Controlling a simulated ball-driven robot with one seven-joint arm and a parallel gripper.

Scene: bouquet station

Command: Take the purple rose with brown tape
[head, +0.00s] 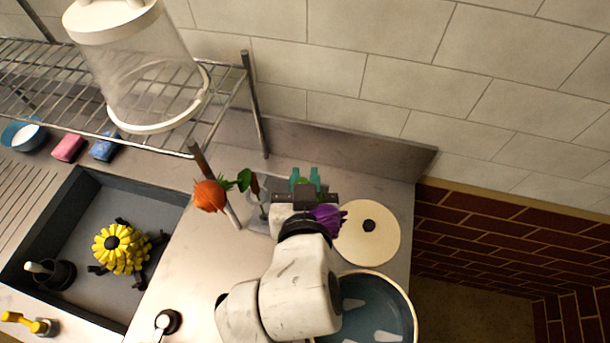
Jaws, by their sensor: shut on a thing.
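My gripper (305,178), with teal fingertips, is over the counter near the back wall. It is shut on the purple rose, whose bloom (329,217) shows just right of my wrist. The rose's stem and any brown tape on it are hidden by my gripper and arm. An orange rose (209,195) with green leaves leans to the left of my gripper, by a clear container (258,192) that is partly hidden.
A round cream lid (368,236) and a blue-grey pan (375,292) lie right of my arm. A sink (62,222) with a yellow flower-like brush (120,249) is at left. A wire rack (215,92) holds a large clear canister (150,75). The counter ends at right.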

